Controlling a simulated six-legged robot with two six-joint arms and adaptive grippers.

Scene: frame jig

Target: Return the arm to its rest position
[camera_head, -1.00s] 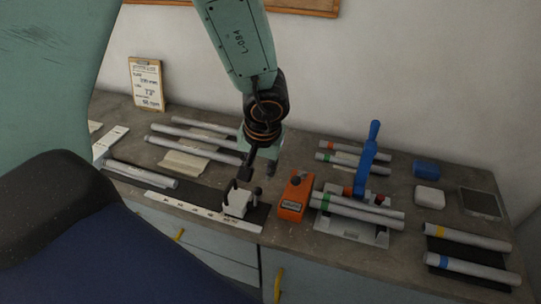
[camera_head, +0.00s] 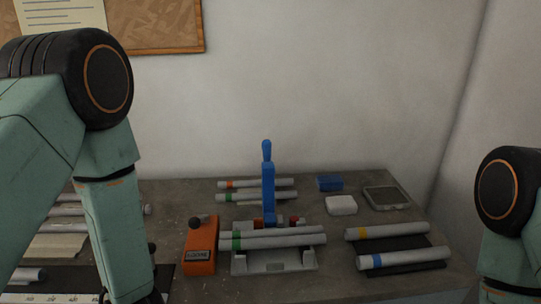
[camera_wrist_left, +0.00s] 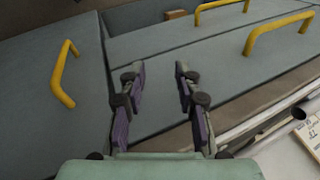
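My left arm (camera_head: 110,190) comes in at the left of the head view, bent at a dark round joint (camera_head: 104,78), with its forearm hanging down. Its gripper is mostly cut off at the bottom edge there. In the left wrist view my left gripper (camera_wrist_left: 160,72) is open, its two purple-dark fingers apart with nothing between them. Beyond them are grey drawer fronts (camera_wrist_left: 150,40) with yellow handles (camera_wrist_left: 280,32). My right arm (camera_head: 508,215) shows only as a bent elbow at the right edge; its gripper is outside the view.
The bench (camera_head: 200,285) holds a jig (camera_head: 272,262) with a blue upright lever (camera_head: 268,190), an orange block (camera_head: 200,245) and several grey tubes. Tubes with yellow and blue bands lie on a dark mat (camera_head: 432,268). A corkboard (camera_head: 160,25) hangs on the wall.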

